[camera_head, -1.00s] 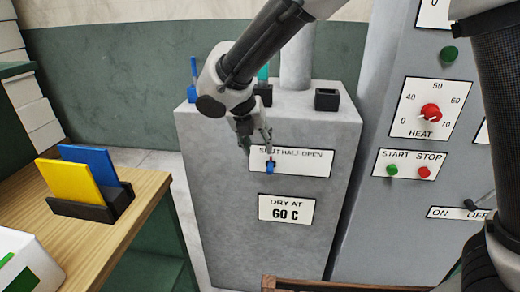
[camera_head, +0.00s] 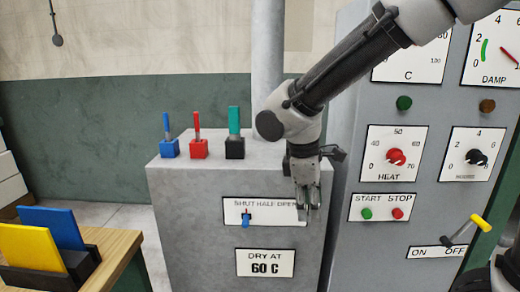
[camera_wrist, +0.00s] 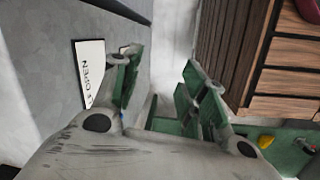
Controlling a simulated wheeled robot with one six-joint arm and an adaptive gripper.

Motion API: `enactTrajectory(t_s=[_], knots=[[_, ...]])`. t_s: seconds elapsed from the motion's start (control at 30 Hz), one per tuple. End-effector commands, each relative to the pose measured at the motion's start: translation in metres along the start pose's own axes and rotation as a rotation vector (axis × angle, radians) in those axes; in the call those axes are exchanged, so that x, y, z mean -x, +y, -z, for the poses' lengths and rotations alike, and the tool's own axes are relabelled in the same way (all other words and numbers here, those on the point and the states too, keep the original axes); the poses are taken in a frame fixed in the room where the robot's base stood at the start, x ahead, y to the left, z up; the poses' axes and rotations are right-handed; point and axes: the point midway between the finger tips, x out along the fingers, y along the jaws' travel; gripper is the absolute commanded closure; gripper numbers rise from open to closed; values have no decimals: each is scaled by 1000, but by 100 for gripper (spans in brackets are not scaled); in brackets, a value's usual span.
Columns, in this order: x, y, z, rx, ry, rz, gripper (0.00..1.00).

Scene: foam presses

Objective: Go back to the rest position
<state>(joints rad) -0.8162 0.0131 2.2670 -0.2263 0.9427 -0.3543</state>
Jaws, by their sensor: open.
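My gripper (camera_head: 308,208) hangs in front of the grey cabinet (camera_head: 190,235), at the right end of the SHUT HALF OPEN plate (camera_head: 285,218). It is open, with nothing between its fingers. In the wrist view the two green-padded fingers (camera_wrist: 160,68) stand apart, and the OPEN end of the plate (camera_wrist: 93,75) shows to their left. The blue slider (camera_head: 246,217) sits near the left part of the plate, apart from my gripper. My forearm comes in from the upper right.
Blue (camera_head: 168,130), red (camera_head: 197,128) and teal (camera_head: 234,122) handled tools stand on the cabinet. A control panel (camera_head: 385,185) rises at right, with a yellow-tipped lever (camera_head: 470,230). A wooden table (camera_head: 115,245) with yellow (camera_head: 28,248) and blue (camera_head: 55,226) boards is at lower left.

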Motion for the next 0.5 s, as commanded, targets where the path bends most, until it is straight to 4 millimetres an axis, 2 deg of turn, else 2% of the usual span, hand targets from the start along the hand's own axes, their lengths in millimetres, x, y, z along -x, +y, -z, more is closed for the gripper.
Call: enactTrajectory(t_s=[0.03, 0.2, 0.3, 0.4, 0.5], knots=[[6, 2, -34, -171, 28, 21, 57], [19, -12, -137, -724, 131, 88, 57], [24, -26, -186, -959, 204, 96, 57], [30, -38, -226, -1114, 277, 67, 57], [39, -44, -256, -1230, 333, 11, 57]])
